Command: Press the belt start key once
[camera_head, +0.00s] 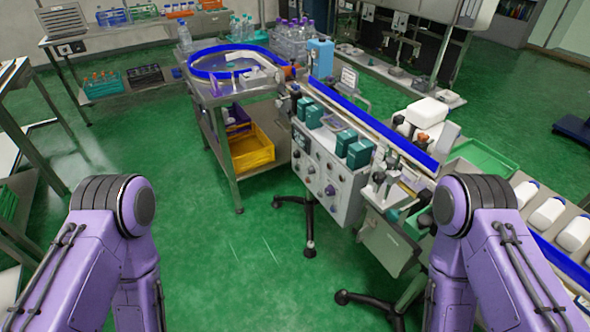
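The sleeve applicator stands right of centre in the head view, with a pale control panel (322,172) on its front face. Several small keys and knobs dot this panel. They are too small to tell which one is the belt start key. A belt with blue side rails (374,125) runs along the top of the machine. My left and right arms show only as purple links at the lower left and lower right. Neither gripper is in view, and nothing of mine is seen touching the panel.
A round feed table with a blue rim (236,47) adjoins the machine's left end, above a yellow crate (252,150). Dark stand feet (310,247) stick out below the machine. White bottles (546,212) line the conveyor at right. Green floor (235,270) is clear in front.

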